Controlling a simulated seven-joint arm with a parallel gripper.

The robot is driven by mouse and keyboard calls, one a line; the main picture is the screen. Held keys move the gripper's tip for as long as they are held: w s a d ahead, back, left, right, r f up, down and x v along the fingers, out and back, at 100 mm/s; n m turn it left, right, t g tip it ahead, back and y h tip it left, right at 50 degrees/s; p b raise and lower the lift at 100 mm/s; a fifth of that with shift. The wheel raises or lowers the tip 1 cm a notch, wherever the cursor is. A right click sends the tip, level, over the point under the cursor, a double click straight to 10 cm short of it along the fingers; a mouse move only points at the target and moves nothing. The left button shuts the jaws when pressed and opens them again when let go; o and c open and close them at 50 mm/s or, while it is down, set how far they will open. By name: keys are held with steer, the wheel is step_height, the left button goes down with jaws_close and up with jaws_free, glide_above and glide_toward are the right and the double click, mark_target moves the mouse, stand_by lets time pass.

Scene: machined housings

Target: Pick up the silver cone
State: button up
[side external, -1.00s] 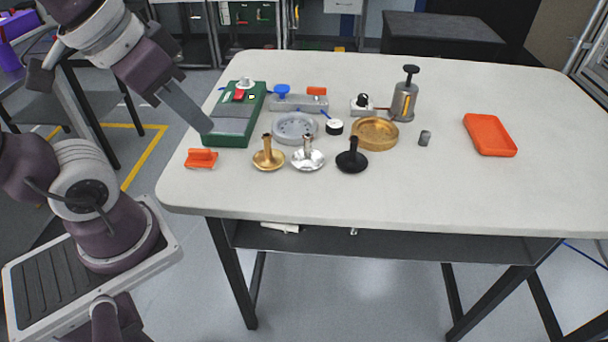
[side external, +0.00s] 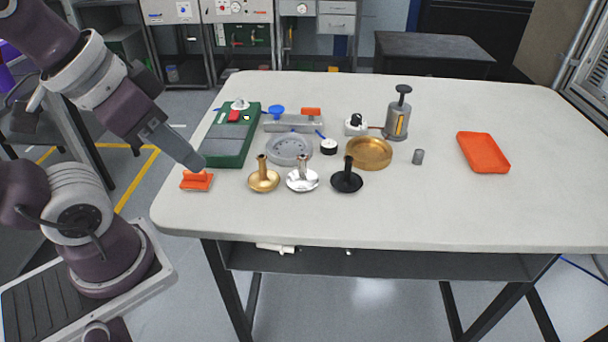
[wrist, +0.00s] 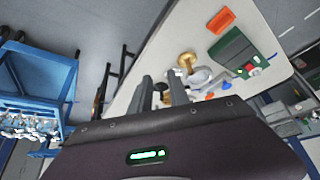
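The silver cone (side external: 302,180) stands on the table, a shiny flared dish with an upright stem. It is between a brass cone (side external: 263,180) on its left and a black cone (side external: 347,180) on its right. In the wrist view the silver cone (wrist: 199,76) shows beyond the fingers, next to the brass cone (wrist: 188,60). My gripper (side external: 197,162) is at the table's left side, near the orange handled block (side external: 197,180), well left of the silver cone. In the wrist view my gripper (wrist: 161,92) has its two fingers apart with nothing held.
A green box (side external: 232,135) stands behind the orange block. Behind the cones are a grey round housing (side external: 289,150), a brass ring dish (side external: 369,153) and a grey pump-like cylinder (side external: 397,120). An orange tray (side external: 483,152) lies at right.

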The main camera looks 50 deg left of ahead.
steer(key=shift+o, duration=1.3)
